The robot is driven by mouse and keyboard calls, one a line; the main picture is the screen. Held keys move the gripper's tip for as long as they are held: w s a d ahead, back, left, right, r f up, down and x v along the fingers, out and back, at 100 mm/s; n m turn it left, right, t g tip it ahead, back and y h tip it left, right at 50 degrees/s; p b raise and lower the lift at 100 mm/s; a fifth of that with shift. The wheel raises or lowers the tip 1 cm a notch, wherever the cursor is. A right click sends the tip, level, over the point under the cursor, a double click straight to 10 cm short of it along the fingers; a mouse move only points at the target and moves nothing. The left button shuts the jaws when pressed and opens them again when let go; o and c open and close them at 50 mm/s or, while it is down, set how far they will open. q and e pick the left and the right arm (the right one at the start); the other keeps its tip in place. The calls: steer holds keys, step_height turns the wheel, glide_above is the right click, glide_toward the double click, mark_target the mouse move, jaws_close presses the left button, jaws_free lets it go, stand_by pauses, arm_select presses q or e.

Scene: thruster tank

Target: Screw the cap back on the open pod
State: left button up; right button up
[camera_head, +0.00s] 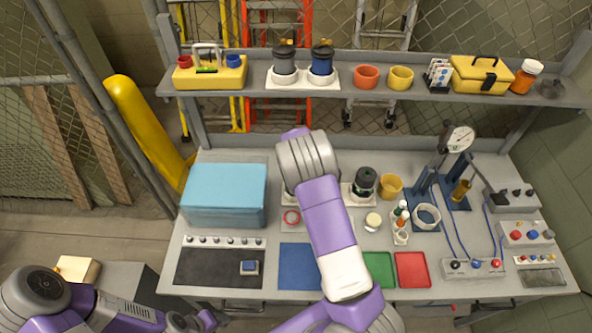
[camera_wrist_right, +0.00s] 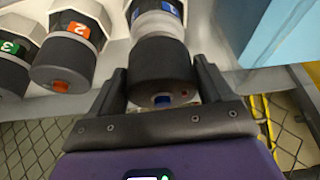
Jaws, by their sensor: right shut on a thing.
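In the right wrist view, my right gripper (camera_wrist_right: 164,88) is shut on a dark round cap (camera_wrist_right: 165,62), one finger on each side. The cap lines up with the white neck (camera_wrist_right: 158,24) of a pod with a blue label; I cannot tell how far it is threaded. Two dark-capped pods stand beside it, one with an orange "2" label (camera_wrist_right: 78,28) and one with a green "3" label (camera_wrist_right: 12,47). In the head view my right arm hides this gripper and most of the pods; one dark pod (camera_head: 365,180) shows. My left gripper (camera_head: 197,321) is low at the left, its jaws unclear.
A light blue box (camera_head: 225,194) stands left of the pods. A yellow cup (camera_head: 390,186), a gauge stand (camera_head: 457,139) and a white ring (camera_head: 427,216) stand to the right. Coloured mats, including a red one (camera_head: 412,270), lie along the front. A shelf (camera_head: 420,94) runs behind.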

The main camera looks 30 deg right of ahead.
steer(key=shift+f+b, duration=1.45)
steer(key=shift+f, duration=0.2)
stand_by(1.2)
steer(key=o, duration=0.9)
steer(key=shift+o, duration=0.2)
steer(key=shift+r, duration=0.1)
steer(key=v, duration=0.7)
steer(key=shift+r, duration=0.2)
